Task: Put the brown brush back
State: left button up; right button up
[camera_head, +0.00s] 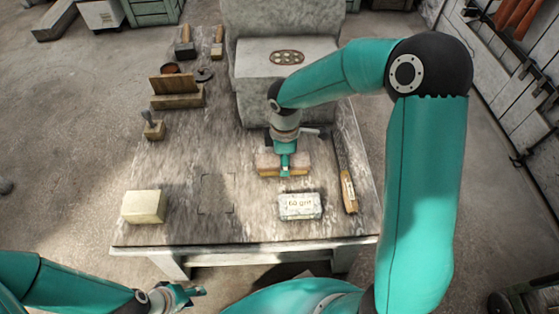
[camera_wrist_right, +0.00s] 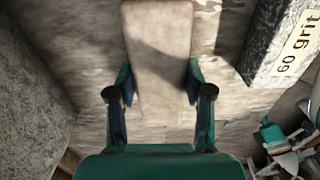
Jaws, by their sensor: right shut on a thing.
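The brown brush, a tan block (camera_head: 267,164), is near the middle right of the workbench in the head view. My right gripper (camera_head: 285,168) comes down over it from above and is shut on it. In the right wrist view the block's pale brown face (camera_wrist_right: 157,50) lies between the two fingers of the right gripper (camera_wrist_right: 160,88). I cannot tell whether the block touches the bench. A square outline (camera_head: 216,193) is marked on the bare bench to its left. My left gripper (camera_head: 182,295) is low, in front of the bench; its finger opening is unclear.
A grey "60 grit" block (camera_head: 300,206) and a wooden-handled tool (camera_head: 347,190) lie close by on the right. A cream block (camera_head: 144,206) sits front left. A grey stone block (camera_head: 285,75) stands behind. Wooden holders (camera_head: 176,93) and small tools line the left edge of the bench (camera_head: 180,235).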

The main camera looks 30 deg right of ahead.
jog(key=o, duration=1)
jog(key=shift+f, duration=0.1)
notch_tip(320, 180, up, 12)
jog(key=p, duration=0.2)
